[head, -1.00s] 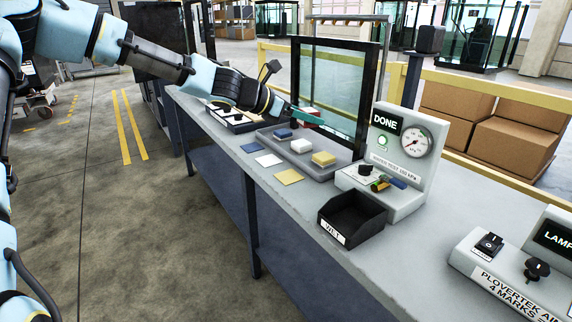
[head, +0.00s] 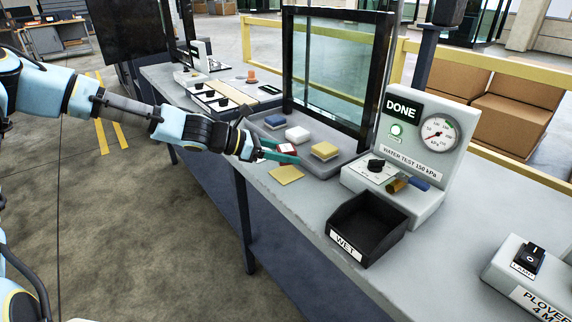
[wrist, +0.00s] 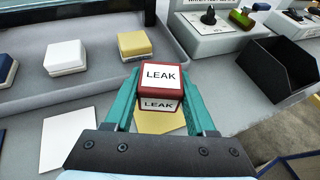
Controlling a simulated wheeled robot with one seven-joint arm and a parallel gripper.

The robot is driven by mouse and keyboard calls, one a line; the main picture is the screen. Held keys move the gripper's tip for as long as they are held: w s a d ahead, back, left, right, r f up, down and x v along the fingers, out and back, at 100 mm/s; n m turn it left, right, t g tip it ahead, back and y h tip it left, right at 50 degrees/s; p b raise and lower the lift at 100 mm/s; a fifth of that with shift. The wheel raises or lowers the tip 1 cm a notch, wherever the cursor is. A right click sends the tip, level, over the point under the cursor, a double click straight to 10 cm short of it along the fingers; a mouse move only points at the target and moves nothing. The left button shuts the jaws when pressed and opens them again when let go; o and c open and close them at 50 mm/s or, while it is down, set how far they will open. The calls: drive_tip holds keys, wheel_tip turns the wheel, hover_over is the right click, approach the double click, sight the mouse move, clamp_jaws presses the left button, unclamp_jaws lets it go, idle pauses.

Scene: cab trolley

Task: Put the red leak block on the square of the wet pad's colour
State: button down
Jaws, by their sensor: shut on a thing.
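My gripper (head: 288,152), with teal fingers, is shut on the red leak block (wrist: 160,82), whose white faces read LEAK. The block also shows between the fingertips in the head view (head: 287,148). In the wrist view the yellow square (wrist: 160,122) lies on the bench below and behind the block, partly covered by it and the fingers. The white square (wrist: 66,138) lies to its left. On the grey tray stand a blue pad (head: 276,121), a white pad (head: 298,134) and a yellow pad (head: 325,150). I cannot tell which pad is wet.
The black WET bin (head: 366,226) looks empty and stands right of the squares. Behind it is the water test gauge box (head: 432,140) with a DONE sign and a lit green lamp. A framed glass pane (head: 335,65) rises behind the tray.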

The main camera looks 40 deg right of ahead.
sight(286, 173)
drive_tip(key=shift+f, duration=1.85)
drive_tip(key=shift+f, duration=0.15)
drive_tip(key=shift+c, duration=1.1)
unclamp_jaws()
drive_tip(key=shift+r, duration=0.25)
drive_tip(key=b+v, duration=0.1)
drive_tip(key=v, duration=1.1)
drive_tip(key=shift+s, duration=0.1)
